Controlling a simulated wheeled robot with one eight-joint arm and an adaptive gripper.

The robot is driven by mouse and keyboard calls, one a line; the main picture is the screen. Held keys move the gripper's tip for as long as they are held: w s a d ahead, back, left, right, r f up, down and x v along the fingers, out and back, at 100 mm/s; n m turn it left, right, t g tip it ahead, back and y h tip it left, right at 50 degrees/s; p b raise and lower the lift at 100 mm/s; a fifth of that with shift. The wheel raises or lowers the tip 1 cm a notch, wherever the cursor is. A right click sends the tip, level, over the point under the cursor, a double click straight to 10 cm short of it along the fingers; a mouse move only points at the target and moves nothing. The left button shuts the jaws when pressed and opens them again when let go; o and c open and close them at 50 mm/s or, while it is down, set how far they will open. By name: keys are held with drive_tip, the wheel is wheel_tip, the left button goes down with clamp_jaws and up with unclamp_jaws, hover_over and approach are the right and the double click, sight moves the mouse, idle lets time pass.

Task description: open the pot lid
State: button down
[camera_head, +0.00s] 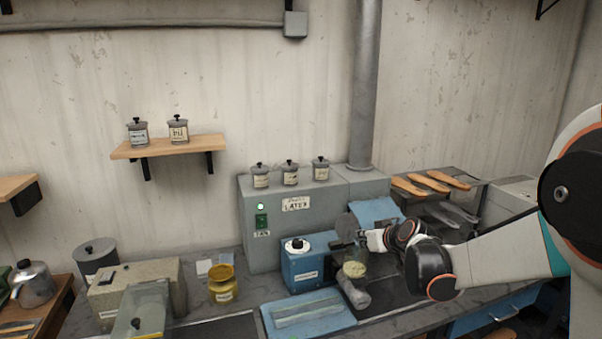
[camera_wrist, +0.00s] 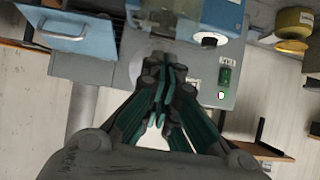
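A grey metal pot (camera_head: 354,290) with a cream-coloured top stands tilted-looking at the bench front, beside the blue machine. A round grey disc (camera_head: 346,227), which looks like a lid standing on edge, shows just above and behind it. My gripper (camera_head: 364,240) reaches in from the right, its tip at the disc's right edge. In the wrist view its fingers (camera_wrist: 165,65) are drawn together, with no object clearly seen between them. A pale round shape (camera_wrist: 140,64) lies behind the fingertips there. I cannot tell whether the fingers touch the disc.
Small lidded jars stand on the grey latex cabinet (camera_head: 259,225) and the wall shelf (camera_head: 170,147). A blue machine (camera_head: 310,270), a blue tray (camera_head: 308,315) and a yellow pot (camera_head: 222,284) lie to the left. Sandal soles (camera_head: 437,181) lie behind my arm.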

drive_tip(key=s, duration=0.1)
drive_tip(key=s+d, duration=0.1)
drive_tip(key=s, duration=0.3)
drive_tip(key=shift+s+d+r, duration=0.25)
drive_tip(key=shift+d, duration=0.15)
drive_tip(key=s+f+m+g+h+b, duration=0.1)
drive_tip(key=s+f+b, duration=0.1)
drive_tip(key=s, duration=0.9)
drive_tip(key=s+f+m+g+h+b, duration=0.1)
drive_tip(key=s+f+b, duration=0.2)
drive_tip(key=s, duration=0.8)
drive_tip(key=s+f+m+g+h+b, duration=0.1)
drive_tip(key=s+b, duration=0.3)
drive_tip(key=s, duration=0.8)
drive_tip(key=shift+f+m+g+h, duration=0.3)
drive_tip(key=shift+f+g, duration=0.2)
drive_tip(key=shift+f, duration=0.15)
